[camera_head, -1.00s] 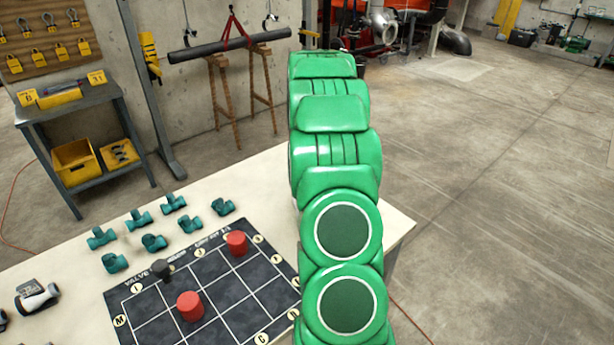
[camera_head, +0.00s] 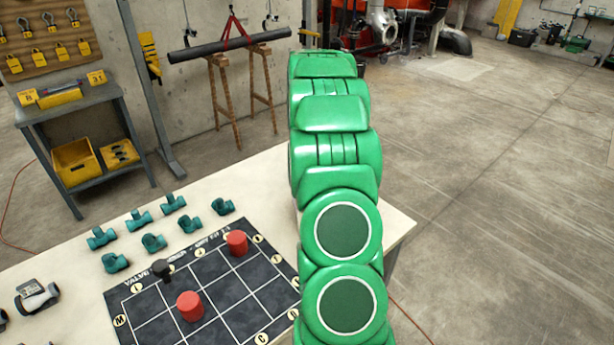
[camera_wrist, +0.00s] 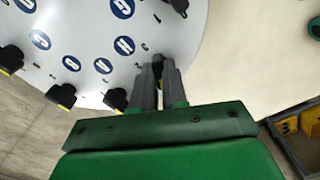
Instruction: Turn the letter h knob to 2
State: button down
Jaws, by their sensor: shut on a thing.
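In the wrist view a pale round panel (camera_wrist: 75,20) carries blue round letter labels and black knobs along its rim. The H label (camera_wrist: 124,45) is just up and left of my gripper (camera_wrist: 158,76). My gripper's two grey fingers are shut on the letter h knob (camera_wrist: 158,66), which lies at the rim beside that label. The fingers hide most of this knob, so I cannot read which number it points to. In the head view my green arm blocks sight of the panel and the gripper.
Neighbouring black knobs (camera_wrist: 116,98) and (camera_wrist: 62,95) sit close left of my fingers; another knob (camera_wrist: 179,5) is above. In the head view a dark mat (camera_head: 215,285) with red cylinders (camera_head: 190,306) lies left of my arm, near several teal fittings (camera_head: 154,243).

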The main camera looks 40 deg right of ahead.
jog(key=m, duration=0.4)
jog(key=shift+m, duration=0.3)
jog(key=m, duration=0.4)
jog(key=shift+m, duration=0.3)
jog(key=m, duration=0.4)
jog(key=shift+m, duration=2.5)
jog(key=c, duration=1.2)
grip_release()
jog(key=shift+o, duration=0.2)
jog(key=shift+r, duration=0.15)
